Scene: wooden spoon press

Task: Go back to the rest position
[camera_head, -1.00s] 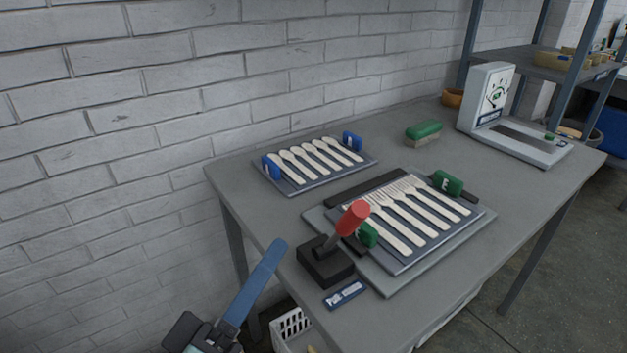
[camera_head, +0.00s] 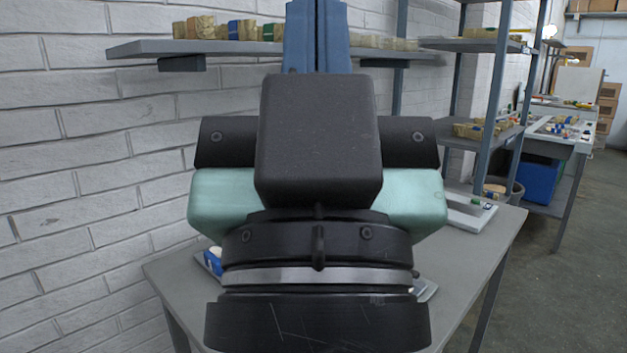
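My gripper (camera_head: 317,36) fills the middle of the head view, raised close to the camera above the grey table (camera_head: 470,270). Its two blue fingers point up and lie side by side with only a thin seam between them. The fingertips run out of the top of the picture, and nothing shows held between the visible parts. A small part of a tray with a blue holder (camera_head: 213,263) shows on the table left of my wrist. The press with its red handle and most of the utensils are hidden behind my arm.
A wall shelf (camera_head: 135,49) with several small items runs behind my gripper. A pale scale-like device (camera_head: 470,213) stands at the table's right end. A metal rack (camera_head: 490,130) and a blue bin (camera_head: 537,180) stand beyond. The floor at right is clear.

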